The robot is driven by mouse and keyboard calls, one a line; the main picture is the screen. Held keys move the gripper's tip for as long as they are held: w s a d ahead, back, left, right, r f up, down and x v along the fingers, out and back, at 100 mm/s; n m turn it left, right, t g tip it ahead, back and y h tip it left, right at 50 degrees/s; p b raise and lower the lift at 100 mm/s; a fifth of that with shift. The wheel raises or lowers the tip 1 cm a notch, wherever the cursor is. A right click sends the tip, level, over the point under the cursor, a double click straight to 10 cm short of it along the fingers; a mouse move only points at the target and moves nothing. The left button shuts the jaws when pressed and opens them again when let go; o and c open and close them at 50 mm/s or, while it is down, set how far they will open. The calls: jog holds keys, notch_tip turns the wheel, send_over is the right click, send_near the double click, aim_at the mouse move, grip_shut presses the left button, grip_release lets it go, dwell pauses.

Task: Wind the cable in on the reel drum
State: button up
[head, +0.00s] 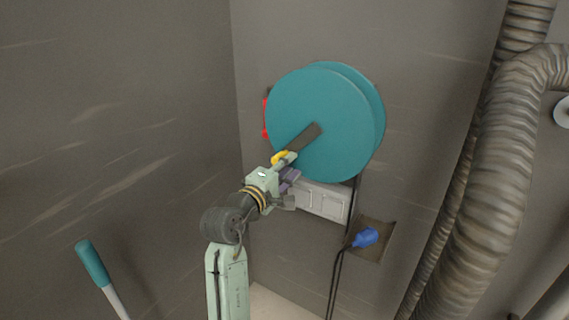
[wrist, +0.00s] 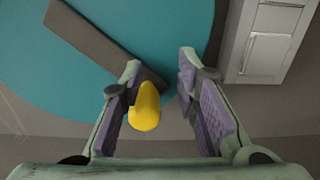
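The teal reel drum (head: 318,122) is mounted on the grey wall; its face also fills the upper left of the wrist view (wrist: 125,25). A dark crank bar (head: 303,138) crosses the drum's face and ends at a yellow handle knob (head: 280,157). My gripper (head: 288,174) is at the drum's lower left edge. In the wrist view my gripper (wrist: 160,72) is open, with the yellow knob (wrist: 145,106) between its fingers, nearer the left one. I cannot tell whether that finger touches it. The dark cable (head: 340,262) hangs from the drum's lower right side.
A blue plug (head: 365,237) sits by a brown wall plate (head: 375,250). A white panel box (head: 320,201) is below the drum. A red part (head: 266,118) shows behind it. Ribbed ducts (head: 497,150) run down the right. A teal-gripped handle (head: 93,263) stands at lower left.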

jog(key=shift+s+d+f, duration=0.6)
jog(key=shift+d, duration=0.25)
jog(key=shift+s+d+f, duration=0.55)
jog(key=shift+s+d, duration=0.05)
jog(key=shift+d, duration=0.25)
jog(key=shift+o, duration=0.6)
jog(key=o, duration=0.6)
jog(key=shift+p+v, duration=0.5)
jog(key=shift+v, duration=4.5)
